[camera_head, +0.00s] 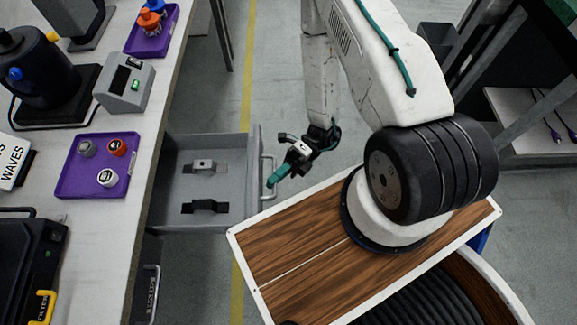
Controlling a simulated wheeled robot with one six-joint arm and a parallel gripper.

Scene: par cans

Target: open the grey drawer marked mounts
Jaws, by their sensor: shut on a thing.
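The grey drawer (172,205) stands pulled out from under the left workbench. Its inside shows, with a light grey clamp-like part (204,165) and a black one (205,206) on its floor. Its pale bar handle (269,163) is on the front panel, facing right. My gripper (272,182) has its teal fingers at the handle and is shut on it. The fingertips hide part of the bar. The drawer's front label is not visible from this side.
The workbench (112,222) holds a purple tray (74,178) with several knobs and a grey device (128,92). Another drawer's labelled front (149,293) sits nearer, below the bench edge. My wooden-topped base is close to the open drawer's right side. Grey floor lies clear beyond.

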